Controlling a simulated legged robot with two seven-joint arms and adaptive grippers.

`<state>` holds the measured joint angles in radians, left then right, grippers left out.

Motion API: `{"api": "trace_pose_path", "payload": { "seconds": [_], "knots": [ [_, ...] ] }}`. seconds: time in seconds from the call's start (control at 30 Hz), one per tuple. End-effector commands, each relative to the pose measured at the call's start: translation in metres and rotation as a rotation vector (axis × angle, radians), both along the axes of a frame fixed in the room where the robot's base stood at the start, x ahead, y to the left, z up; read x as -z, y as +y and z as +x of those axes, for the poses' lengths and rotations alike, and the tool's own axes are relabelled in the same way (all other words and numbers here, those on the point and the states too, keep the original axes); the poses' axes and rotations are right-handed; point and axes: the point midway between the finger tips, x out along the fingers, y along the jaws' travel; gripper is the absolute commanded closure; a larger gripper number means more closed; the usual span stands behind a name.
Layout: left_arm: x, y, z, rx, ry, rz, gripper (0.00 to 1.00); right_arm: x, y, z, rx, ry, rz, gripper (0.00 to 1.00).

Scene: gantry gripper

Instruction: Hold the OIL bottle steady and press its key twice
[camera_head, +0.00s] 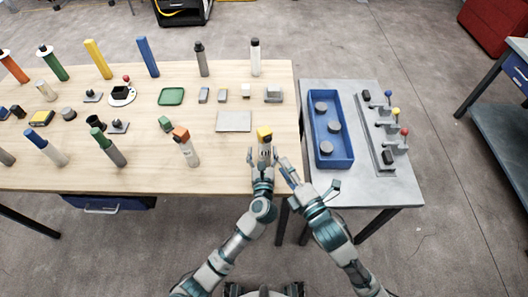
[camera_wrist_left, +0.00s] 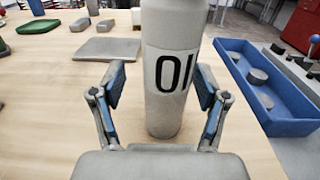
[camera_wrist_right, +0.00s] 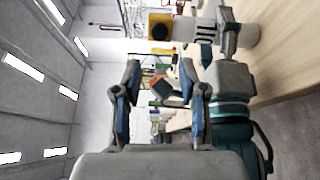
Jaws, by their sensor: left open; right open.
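The OIL bottle (camera_head: 265,147) stands upright near the table's front right corner, pale grey with a yellow top (camera_head: 264,134). In the left wrist view the bottle (camera_wrist_left: 172,75) shows its black lettering between the two fingers. My left gripper (camera_wrist_left: 160,100) is open around the bottle, with a visible gap beside the left finger. My right gripper (camera_head: 286,166) is open and empty, just right of the bottle. In the right wrist view, the yellow top (camera_wrist_right: 160,27) with a dark round key shows sideways beyond my right gripper (camera_wrist_right: 162,95).
A grey plate (camera_head: 234,121) lies behind the bottle. An orange-topped bottle (camera_head: 187,150) stands to the left. On the side table to the right are a blue tray (camera_head: 345,130) with round grey pieces and a lever panel (camera_head: 385,140).

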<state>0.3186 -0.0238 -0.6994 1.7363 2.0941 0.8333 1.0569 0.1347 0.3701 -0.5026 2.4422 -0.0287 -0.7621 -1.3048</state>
Motion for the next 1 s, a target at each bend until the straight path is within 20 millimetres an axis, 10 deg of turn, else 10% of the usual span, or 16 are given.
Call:
{"api": "trace_pose_path", "payload": {
  "seconds": [0.23, 0.53, 0.7, 1.0],
  "knots": [
    [-0.0005, -0.0062, 0.0002, 0.001, -0.001, 0.005, 0.28, 0.0006, -0.0058, -0.0001, 0.000, 0.001, 0.005, 0.58],
    [-0.0001, -0.0049, 0.0001, 0.001, 0.000, 0.004, 1.00, 0.0006, -0.0046, 0.0001, 0.000, 0.001, 0.003, 0.58],
    [0.0005, -0.0014, 0.0002, 0.001, 0.001, 0.001, 1.00, 0.0005, -0.0013, 0.0001, 0.000, 0.000, 0.000, 0.98],
    [0.0007, -0.0045, 0.0002, 0.000, 0.001, 0.005, 1.00, 0.0007, -0.0046, 0.0002, 0.000, 0.001, 0.003, 1.00]
  ]
}}
